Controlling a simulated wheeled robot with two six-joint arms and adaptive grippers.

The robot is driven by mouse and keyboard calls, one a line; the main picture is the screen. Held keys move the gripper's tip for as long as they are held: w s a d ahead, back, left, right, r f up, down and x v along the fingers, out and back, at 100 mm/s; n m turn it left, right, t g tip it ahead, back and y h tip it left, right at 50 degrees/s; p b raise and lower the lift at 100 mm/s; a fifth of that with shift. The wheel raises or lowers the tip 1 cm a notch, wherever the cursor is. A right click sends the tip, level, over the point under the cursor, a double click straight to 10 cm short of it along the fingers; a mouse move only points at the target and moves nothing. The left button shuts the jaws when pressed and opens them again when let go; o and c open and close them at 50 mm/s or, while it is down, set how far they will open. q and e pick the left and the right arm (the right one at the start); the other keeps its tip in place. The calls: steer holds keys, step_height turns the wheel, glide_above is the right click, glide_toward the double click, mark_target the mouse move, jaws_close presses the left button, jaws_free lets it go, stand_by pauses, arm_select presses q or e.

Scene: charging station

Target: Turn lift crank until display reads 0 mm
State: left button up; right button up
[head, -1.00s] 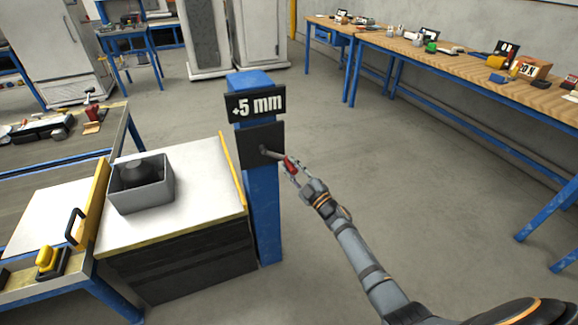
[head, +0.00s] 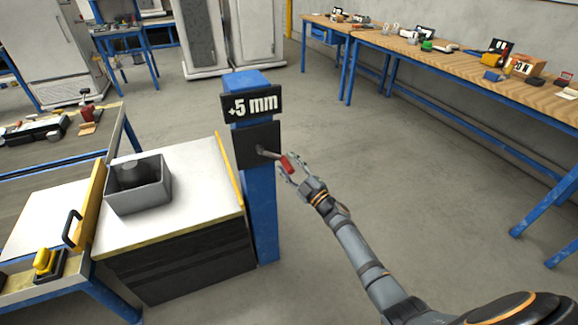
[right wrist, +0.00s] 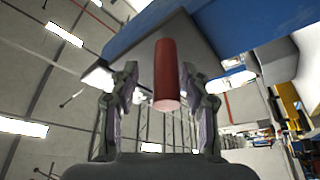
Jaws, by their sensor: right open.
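The display (head: 252,104) on the blue post (head: 262,205) reads +5 mm. Below it, the lift crank (head: 268,153) sticks out of a dark plate, with a red handle (head: 287,164) at its end pointing to the lower right. My right gripper (head: 291,173) is open at the handle, with the fingers either side of it and apart from it. In the right wrist view the red handle (right wrist: 166,78) stands between the two open fingers (right wrist: 164,105), with a gap on each side. My left gripper is not in view.
A white-topped lift table (head: 190,195) with a grey box (head: 139,186) stands left of the post. A wooden workbench (head: 440,60) runs along the right wall. The floor between post and workbench is clear.

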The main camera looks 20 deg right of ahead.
steer(key=v, duration=1.2)
